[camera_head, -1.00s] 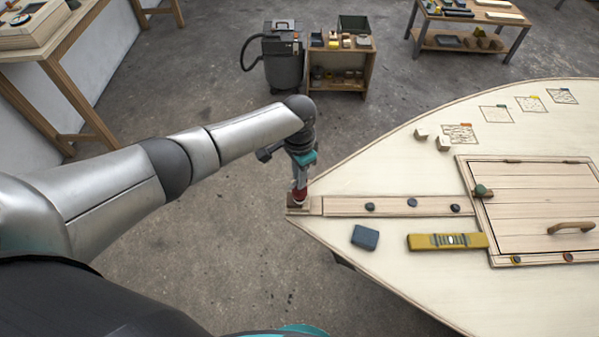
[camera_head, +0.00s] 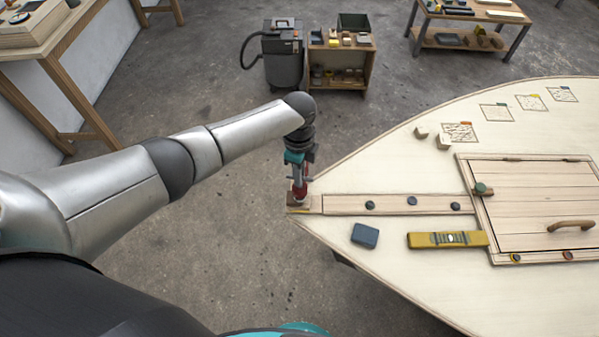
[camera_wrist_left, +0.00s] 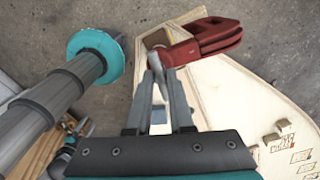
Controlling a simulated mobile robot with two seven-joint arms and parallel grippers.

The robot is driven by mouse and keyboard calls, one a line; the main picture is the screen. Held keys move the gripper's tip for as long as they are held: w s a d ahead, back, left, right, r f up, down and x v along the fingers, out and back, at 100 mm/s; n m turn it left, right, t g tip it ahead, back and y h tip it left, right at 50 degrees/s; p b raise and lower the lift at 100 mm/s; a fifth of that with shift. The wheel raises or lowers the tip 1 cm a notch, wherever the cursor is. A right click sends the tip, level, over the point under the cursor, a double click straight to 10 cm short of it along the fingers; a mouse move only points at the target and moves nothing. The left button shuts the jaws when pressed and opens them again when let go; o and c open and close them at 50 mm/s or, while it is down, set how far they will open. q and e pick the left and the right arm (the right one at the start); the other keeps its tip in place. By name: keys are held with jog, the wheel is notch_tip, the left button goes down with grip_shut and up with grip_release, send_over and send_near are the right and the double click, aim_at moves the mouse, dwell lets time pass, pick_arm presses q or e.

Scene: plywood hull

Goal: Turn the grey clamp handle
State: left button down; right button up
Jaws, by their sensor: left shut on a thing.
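A red clamp (camera_head: 299,196) sits at the pointed tip of the plywood hull, over a small wood block (camera_head: 297,207). In the left wrist view the red clamp body (camera_wrist_left: 208,40) lies just beyond my fingertips. My left gripper (camera_head: 300,180) points down onto the clamp from above. In the left wrist view its two fingers (camera_wrist_left: 160,68) are closed in at the grey clamp handle, beside the red body. My right gripper is not in view.
On the pale deck (camera_head: 400,160) lie a dark blue block (camera_head: 365,236), a yellow level (camera_head: 447,240) and two small wood cubes (camera_head: 443,142). A framed hatch (camera_head: 535,215) stands further right. Floor is clear around the hull tip.

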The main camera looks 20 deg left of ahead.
pick_arm(q)
jog(key=m, duration=0.3)
jog(key=shift+m, duration=0.4)
jog(key=m+b, duration=0.1)
jog(key=m, duration=0.2)
jog(key=shift+m, duration=0.3)
jog(key=m+b, duration=0.1)
jog(key=m, duration=0.2)
jog(key=shift+w+m, duration=0.1)
jog(key=shift+m, duration=0.2)
jog(key=shift+m+b, duration=0.45)
jog(key=shift+m, duration=1.45)
jog(key=shift+w+r, duration=0.1)
jog(key=shift+r, duration=0.05)
jog(key=c, duration=0.8)
grip_release()
jog(key=shift+o, duration=0.2)
notch_tip(320, 180, up, 15)
